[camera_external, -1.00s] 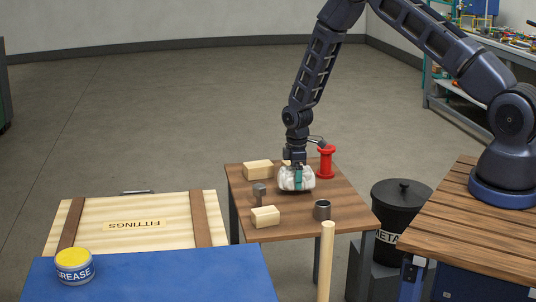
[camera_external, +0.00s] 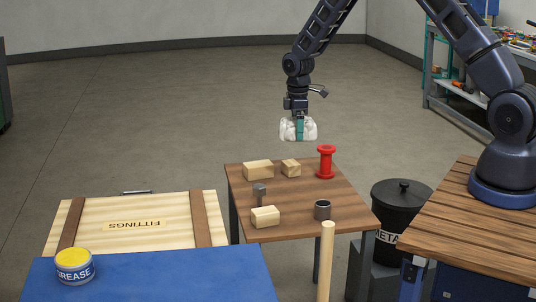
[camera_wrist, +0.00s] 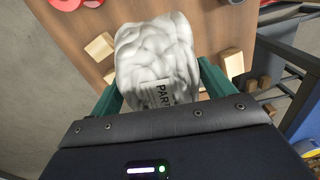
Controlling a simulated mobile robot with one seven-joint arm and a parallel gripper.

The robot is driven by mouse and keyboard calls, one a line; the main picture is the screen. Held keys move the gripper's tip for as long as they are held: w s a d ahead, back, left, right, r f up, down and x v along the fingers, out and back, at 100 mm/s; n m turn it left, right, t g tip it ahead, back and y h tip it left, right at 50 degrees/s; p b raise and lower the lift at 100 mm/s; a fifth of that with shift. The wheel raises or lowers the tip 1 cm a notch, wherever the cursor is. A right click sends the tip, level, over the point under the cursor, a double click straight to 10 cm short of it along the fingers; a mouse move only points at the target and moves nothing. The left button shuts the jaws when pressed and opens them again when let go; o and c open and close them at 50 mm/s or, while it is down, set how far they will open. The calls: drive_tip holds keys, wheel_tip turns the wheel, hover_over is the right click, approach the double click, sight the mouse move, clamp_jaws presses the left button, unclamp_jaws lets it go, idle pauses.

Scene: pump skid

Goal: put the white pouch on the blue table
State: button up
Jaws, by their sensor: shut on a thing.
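The white pouch (camera_external: 311,130) is held in my gripper (camera_external: 299,129), well above the small brown table (camera_external: 285,195). In the wrist view the pouch (camera_wrist: 158,65) is lumpy, bears dark lettering starting "PART", and sits between the green fingers of my gripper (camera_wrist: 160,92). The blue table (camera_external: 150,280) is at the front left of the external view. A grease tin (camera_external: 74,266) with a yellow lid stands near its left end.
The brown table holds several wooden blocks (camera_external: 258,170), a red spool (camera_external: 326,162), a grey metal cup (camera_external: 322,210) and a small grey part (camera_external: 259,194). A wooden fittings crate (camera_external: 135,225) lies behind the blue table. A pale upright post (camera_external: 326,262) stands in front. The blue table's right part is clear.

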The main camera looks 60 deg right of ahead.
drive_tip(key=w+a+r+n, duration=0.1)
drive_tip(key=w+a+n, duration=0.1)
drive_tip(key=a, duration=0.7)
drive_tip(key=w+a+r+n, duration=0.1)
drive_tip(key=w+a+n, duration=0.15)
drive_tip(key=a, duration=0.55)
wheel_tip(320, 180, up, 7)
drive_tip(key=n, duration=1.5)
hover_over(178, 292)
drive_tip(key=shift+m, duration=0.25)
wheel_tip(178, 292, down, 19)
drive_tip(key=shift+r, duration=0.1)
drive_tip(key=o, duration=0.9)
drive_tip(key=shift+o, duration=0.2)
